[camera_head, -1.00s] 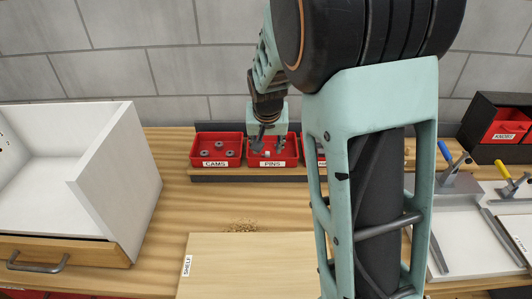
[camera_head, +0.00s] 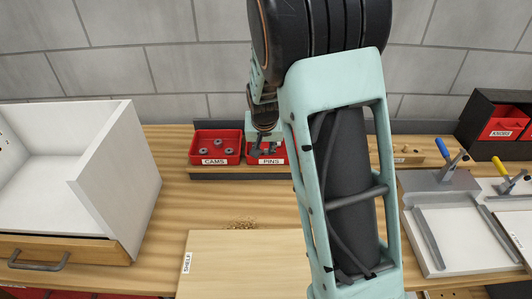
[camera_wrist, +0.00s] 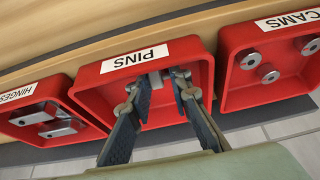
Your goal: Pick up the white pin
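The red PINS bin (camera_head: 282,154) stands at the back of the bench, and its label faces front. In the wrist view, a small pale pin (camera_wrist: 155,78) lies in the PINS bin (camera_wrist: 201,66), near the labelled wall. My gripper (camera_wrist: 162,79) reaches down into this bin. Its two dark fingers are spread apart, one on each side of the pin, with a gap visible. In the head view, my gripper (camera_head: 263,154) covers much of the bin, and I cannot make out the pin there.
The CAMS bin (camera_head: 214,151) with several grey discs adjoins on the left. The HINGES bin (camera_wrist: 46,118) is on the other side. A white cabinet (camera_head: 118,165) stands left, a shelf board (camera_head: 245,265) lies in front, and clamp fixtures (camera_head: 445,180) are on the right.

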